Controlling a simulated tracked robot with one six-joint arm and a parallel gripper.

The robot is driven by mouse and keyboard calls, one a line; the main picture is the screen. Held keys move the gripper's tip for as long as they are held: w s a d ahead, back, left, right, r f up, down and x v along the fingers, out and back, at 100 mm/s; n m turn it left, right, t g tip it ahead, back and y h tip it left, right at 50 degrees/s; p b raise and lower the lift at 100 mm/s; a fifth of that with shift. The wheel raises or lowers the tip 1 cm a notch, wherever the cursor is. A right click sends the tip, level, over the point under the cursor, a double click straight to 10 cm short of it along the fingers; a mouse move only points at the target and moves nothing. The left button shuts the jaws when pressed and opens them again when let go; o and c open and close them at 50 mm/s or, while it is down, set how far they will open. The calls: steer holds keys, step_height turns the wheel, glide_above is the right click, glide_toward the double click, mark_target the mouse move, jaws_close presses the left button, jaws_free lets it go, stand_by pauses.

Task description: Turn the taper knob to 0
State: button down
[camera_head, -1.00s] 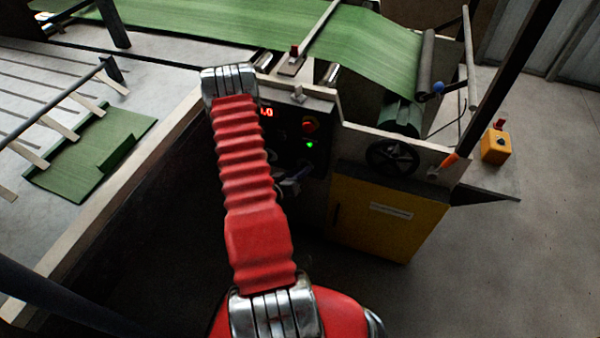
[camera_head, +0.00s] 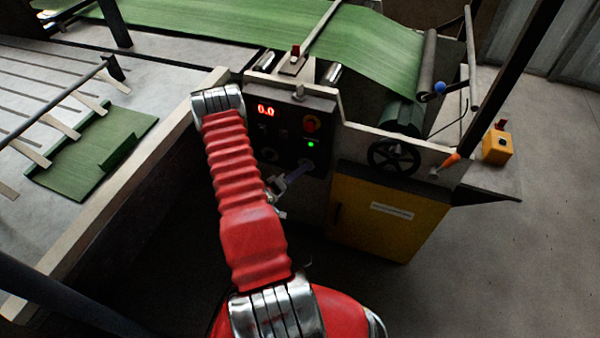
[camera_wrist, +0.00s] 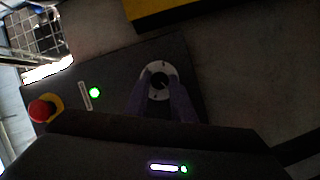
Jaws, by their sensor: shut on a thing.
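The taper knob is dark and sits on a white round dial (camera_wrist: 158,66) with small marks, in the wrist view. My gripper (camera_wrist: 160,85) has its two purple fingers shut on the knob, one on each side. The fingers hide part of the dial, and the pointer's exact setting is too small to read. In the head view my gripper (camera_head: 300,171) reaches the lower right of the black control panel (camera_head: 322,115) and covers the knob. The red display (camera_head: 266,110) at the panel's upper left reads 0.0.
A red stop button (camera_head: 311,124) and a lit green lamp (camera_head: 310,144) sit close above my gripper. A black handwheel (camera_head: 394,156) and a yellow cabinet (camera_head: 385,215) stand to the right. Green sheet (camera_head: 300,35) runs behind the panel. The floor at right is clear.

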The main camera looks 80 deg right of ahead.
steer(key=shift+w+d, duration=0.1)
steer(key=shift+w, duration=0.1)
steer(key=c, duration=1.9)
jaws_free()
steer(key=o, duration=0.4)
steer(key=shift+s, duration=0.1)
steer(key=v, duration=1.4)
steer(key=shift+s, duration=0.1)
